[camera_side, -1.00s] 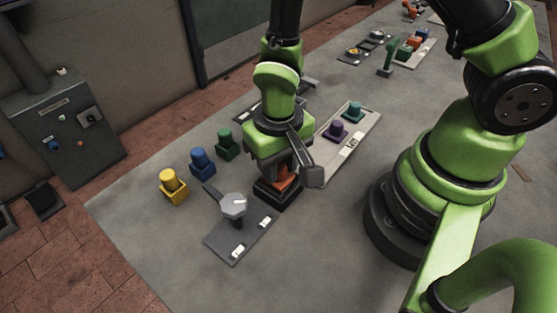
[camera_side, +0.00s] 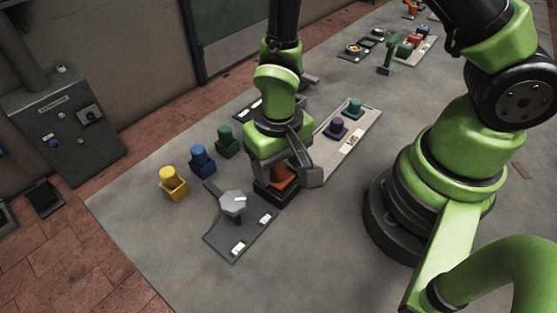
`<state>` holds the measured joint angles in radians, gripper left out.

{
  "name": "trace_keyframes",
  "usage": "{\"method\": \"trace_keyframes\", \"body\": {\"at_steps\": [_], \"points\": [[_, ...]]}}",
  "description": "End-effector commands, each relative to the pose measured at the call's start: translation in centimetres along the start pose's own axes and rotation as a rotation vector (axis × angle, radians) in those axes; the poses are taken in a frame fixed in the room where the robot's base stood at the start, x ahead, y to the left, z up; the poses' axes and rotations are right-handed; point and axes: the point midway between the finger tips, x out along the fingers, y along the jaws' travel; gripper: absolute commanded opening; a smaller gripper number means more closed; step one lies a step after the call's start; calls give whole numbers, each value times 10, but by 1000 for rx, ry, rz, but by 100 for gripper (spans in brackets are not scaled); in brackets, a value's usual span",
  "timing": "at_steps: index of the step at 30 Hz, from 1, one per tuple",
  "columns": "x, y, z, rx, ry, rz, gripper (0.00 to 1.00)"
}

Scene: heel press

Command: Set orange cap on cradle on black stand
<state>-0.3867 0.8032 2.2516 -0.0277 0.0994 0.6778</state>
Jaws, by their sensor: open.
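The black stand (camera_side: 277,194) is on the grey table, left of centre. An orange part (camera_side: 284,174) shows on top of it, under my gripper; I cannot tell cap from cradle there, as the jaws and the green gripper body hide much of it. My gripper (camera_side: 290,172) points down right above the stand, with its jaws open around or beside the orange part. Whether a finger touches it cannot be seen.
Yellow (camera_side: 173,184), blue (camera_side: 202,161) and green (camera_side: 227,142) capped blocks stand in a row to the left. A grey knob (camera_side: 232,203) on a dark plate is close in front. A pale tray (camera_side: 350,147) holds purple (camera_side: 338,127) and teal (camera_side: 355,108) pieces to the right.

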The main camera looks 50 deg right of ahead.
Motion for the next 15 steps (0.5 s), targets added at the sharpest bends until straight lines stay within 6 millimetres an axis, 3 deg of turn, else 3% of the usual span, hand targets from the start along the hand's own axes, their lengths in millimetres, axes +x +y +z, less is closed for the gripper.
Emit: {"method": "trace_keyframes", "body": {"at_steps": [5,15], "points": [[-8,0,-1,0,3,-2,59],[-64,-1,-1,0,6,-5,59]]}}
